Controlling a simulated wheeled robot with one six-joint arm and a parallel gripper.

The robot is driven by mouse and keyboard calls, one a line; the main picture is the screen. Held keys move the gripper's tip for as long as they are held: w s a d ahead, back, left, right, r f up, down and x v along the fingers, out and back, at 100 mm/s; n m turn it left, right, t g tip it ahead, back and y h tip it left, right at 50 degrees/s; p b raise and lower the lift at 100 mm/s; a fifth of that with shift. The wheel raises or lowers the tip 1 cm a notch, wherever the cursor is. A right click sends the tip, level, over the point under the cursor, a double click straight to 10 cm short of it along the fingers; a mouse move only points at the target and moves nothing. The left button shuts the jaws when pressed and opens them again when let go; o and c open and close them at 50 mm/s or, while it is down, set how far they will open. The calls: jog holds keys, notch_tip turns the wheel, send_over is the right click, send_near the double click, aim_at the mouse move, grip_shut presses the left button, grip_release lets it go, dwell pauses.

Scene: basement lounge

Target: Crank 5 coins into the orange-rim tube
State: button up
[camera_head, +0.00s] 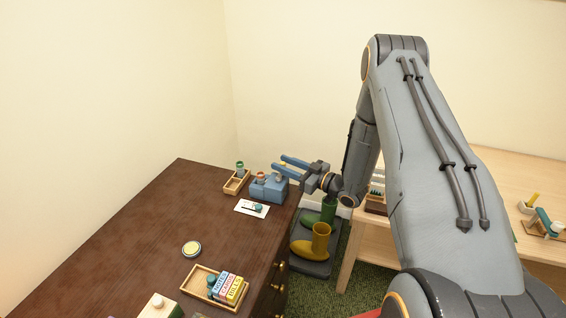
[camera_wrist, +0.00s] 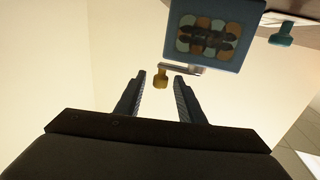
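A blue coin box (camera_head: 268,188) stands at the far right end of the dark dresser top. A small tube with an orange-red rim (camera_head: 261,178) shows at its top. In the wrist view the box (camera_wrist: 234,56) shows a window with orange, teal and cream discs, and a metal crank arm (camera_wrist: 200,69) ending in a brass knob (camera_wrist: 160,79). My gripper (camera_wrist: 160,76) is open, with the knob between its fingertips and a gap on each side. In the head view my gripper (camera_head: 281,163) is just above and beside the box. The tube is not clear in the wrist view.
A wooden tray (camera_head: 233,187) with a teal-rimmed tube (camera_head: 240,168) sits beside the box. A white card (camera_head: 250,209) lies in front. A round tin (camera_head: 191,249) and a tray of small boxes (camera_head: 204,281) are nearer. Boots (camera_head: 318,240) stand beyond the dresser's edge.

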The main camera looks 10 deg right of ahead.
jog(key=shift+w+a, duration=0.25)
jog(key=shift+w, duration=0.05)
grip_shut()
